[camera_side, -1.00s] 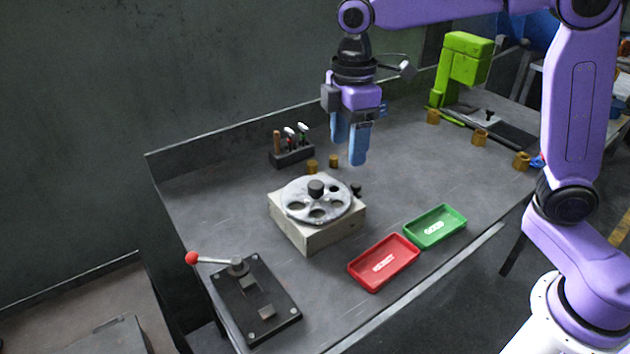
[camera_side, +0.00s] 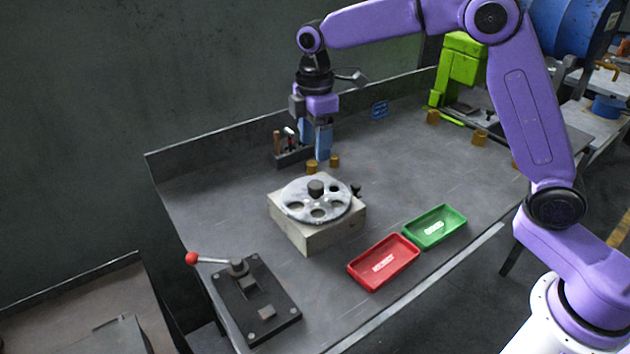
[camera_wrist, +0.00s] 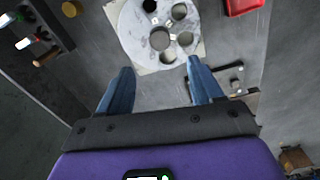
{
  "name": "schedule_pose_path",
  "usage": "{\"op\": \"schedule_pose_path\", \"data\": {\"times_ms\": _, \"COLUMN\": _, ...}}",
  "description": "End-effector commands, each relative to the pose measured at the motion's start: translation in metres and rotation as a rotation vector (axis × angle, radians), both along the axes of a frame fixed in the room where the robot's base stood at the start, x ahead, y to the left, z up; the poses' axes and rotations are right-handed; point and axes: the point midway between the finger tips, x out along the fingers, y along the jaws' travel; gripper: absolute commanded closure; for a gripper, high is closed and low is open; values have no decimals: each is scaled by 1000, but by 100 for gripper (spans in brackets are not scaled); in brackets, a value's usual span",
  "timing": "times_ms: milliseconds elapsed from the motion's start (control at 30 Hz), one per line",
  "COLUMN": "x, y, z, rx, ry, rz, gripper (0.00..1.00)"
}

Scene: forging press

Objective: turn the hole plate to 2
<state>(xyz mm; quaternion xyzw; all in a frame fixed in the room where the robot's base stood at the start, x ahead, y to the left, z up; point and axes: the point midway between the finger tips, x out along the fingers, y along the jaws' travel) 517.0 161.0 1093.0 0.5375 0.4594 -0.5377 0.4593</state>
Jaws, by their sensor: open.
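The hole plate (camera_side: 318,209) is a round, light grey disc with several holes and a dark knob (camera_side: 316,188) at its centre. It sits on a square, pale block (camera_side: 312,236) on the bench. In the wrist view the hole plate (camera_wrist: 146,45) is at the top, with small white marks near its holes that I cannot read. My gripper (camera_side: 316,155) points down above and behind the plate, near the tool rack. In the wrist view its blue fingers (camera_wrist: 160,75) are apart with nothing between them, and the knob (camera_wrist: 159,39) lies beyond the fingertips.
A red tray (camera_side: 384,262) and a green tray (camera_side: 435,226) lie right of the block. A lever fixture (camera_side: 255,300) with a red ball stands front left. A tool rack (camera_side: 291,155) and small brass pieces (camera_side: 312,167) stand behind the plate. A green press (camera_side: 460,70) is at the back.

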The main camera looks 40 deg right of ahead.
Motion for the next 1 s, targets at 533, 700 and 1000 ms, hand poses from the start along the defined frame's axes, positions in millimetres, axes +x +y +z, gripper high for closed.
{"op": "schedule_pose_path", "data": {"times_ms": 533, "x": -1, "y": 0, "z": -94, "rx": -2, "ry": 3, "rz": 0, "gripper": 34}}
{"op": "schedule_pose_path", "data": {"times_ms": 700, "x": 0, "y": 0, "z": -106, "rx": -1, "ry": 1, "rz": -1, "gripper": 34}}
{"op": "schedule_pose_path", "data": {"times_ms": 1000, "x": 0, "y": 0, "z": -108, "rx": 1, "ry": -1, "rz": -1, "gripper": 34}}
